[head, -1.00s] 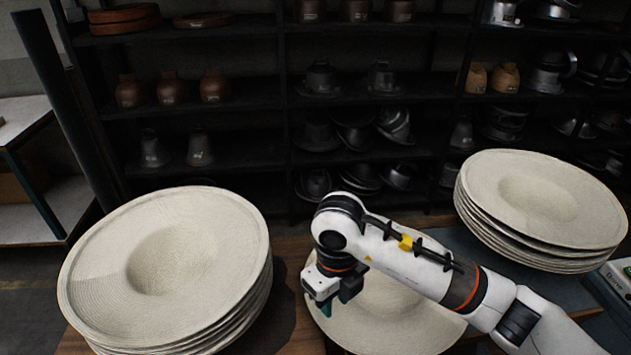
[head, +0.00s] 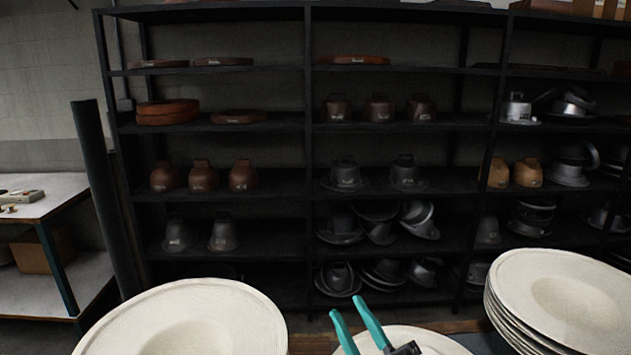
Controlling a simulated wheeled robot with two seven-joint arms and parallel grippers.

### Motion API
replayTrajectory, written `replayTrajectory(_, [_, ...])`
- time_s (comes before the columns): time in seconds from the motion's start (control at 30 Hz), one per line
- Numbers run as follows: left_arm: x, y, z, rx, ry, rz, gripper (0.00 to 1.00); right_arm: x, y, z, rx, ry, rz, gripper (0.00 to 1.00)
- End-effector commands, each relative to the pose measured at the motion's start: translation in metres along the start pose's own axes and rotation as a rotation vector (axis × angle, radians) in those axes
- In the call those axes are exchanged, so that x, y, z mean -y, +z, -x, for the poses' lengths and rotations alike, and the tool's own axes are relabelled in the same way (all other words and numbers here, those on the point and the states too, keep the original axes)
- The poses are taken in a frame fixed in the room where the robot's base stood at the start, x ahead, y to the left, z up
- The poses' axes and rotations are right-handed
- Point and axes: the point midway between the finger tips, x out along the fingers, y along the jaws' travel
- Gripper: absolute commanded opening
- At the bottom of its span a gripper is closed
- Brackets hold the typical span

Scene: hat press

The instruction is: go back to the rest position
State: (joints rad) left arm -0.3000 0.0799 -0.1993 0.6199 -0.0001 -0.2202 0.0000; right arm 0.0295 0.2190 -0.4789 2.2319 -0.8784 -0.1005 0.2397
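My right gripper (head: 359,331) shows at the bottom centre of the head view, its two teal fingers pointing up and spread apart with nothing between them. It appears in front of a single cream hat blank (head: 432,340), whose lower part is cut off by the frame. A stack of cream hat blanks (head: 190,312) stands at the bottom left and another stack (head: 560,300) at the right. The gripper appears apart from both stacks. My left gripper is not in view.
A dark shelf rack (head: 400,225) with metal and brown hat moulds fills the background. A side table (head: 45,205) stands at the left with a dark post (head: 103,195) beside it. A strip of wooden table (head: 455,326) shows between the blanks.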

Motion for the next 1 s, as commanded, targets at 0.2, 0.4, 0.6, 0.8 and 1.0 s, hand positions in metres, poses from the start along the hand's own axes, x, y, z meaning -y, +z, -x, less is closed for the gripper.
replayTrajectory(0.2, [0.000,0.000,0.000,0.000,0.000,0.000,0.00,-0.001,-0.124,0.103,-0.729,-0.049,-0.282,0.29])
replayTrajectory(0.4, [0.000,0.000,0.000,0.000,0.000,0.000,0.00,-0.038,-0.163,0.224,-1.260,0.065,-0.473,0.29])
replayTrajectory(0.6, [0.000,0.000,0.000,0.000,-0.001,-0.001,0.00,-0.065,-0.151,0.307,-1.578,0.206,-0.593,0.29])
replayTrajectory(0.8, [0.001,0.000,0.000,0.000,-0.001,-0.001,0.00,-0.082,-0.123,0.370,-1.815,0.359,-0.686,0.29])
replayTrajectory(1.0, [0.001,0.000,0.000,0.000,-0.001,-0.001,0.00,-0.118,-0.157,0.391,-1.856,0.391,-0.693,0.29])
